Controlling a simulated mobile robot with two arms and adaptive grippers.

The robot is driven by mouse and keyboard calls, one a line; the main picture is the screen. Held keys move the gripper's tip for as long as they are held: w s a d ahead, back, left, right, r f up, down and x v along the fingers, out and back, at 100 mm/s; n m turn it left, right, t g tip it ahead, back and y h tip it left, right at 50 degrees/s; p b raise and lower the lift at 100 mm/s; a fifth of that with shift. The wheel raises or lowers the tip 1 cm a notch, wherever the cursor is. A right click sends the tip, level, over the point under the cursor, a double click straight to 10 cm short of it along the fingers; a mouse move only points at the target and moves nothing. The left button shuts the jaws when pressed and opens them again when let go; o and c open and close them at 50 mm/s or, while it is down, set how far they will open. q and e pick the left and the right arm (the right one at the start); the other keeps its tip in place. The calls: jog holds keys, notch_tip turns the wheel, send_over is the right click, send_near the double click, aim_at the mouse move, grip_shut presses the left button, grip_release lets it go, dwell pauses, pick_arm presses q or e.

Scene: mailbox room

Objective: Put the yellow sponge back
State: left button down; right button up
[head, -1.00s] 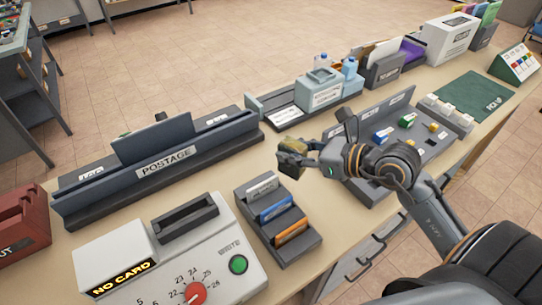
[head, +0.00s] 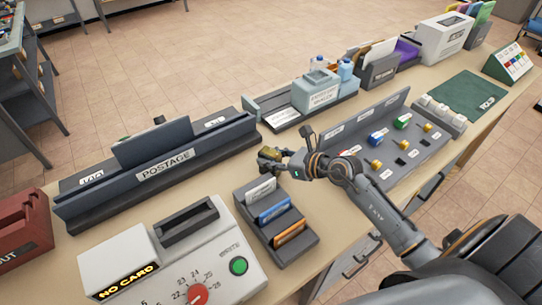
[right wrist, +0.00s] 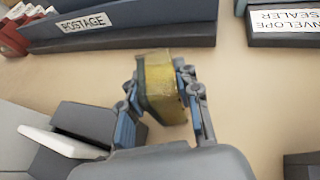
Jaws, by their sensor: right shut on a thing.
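My right gripper (head: 285,157) is shut on the yellow sponge (right wrist: 160,88), which stands between its two fingers in the right wrist view. In the head view the sponge (head: 268,154) shows small and dark at the fingertips, above the desk behind the card holder. The envelope sealer (head: 322,92), a light teal box on a dark tray with bottles, stands beyond the gripper. Its dark, labelled edge (right wrist: 285,22) shows at the upper right of the right wrist view. My left gripper is not in view.
The postage rack (head: 165,165) lies left of the sponge. A stepped card holder (head: 275,222) and the dial machine (head: 180,255) stand in front. A grey panel with coloured pieces (head: 385,140) is to the right.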

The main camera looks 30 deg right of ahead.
jog(key=shift+f, duration=0.2)
jog(key=o, duration=0.7)
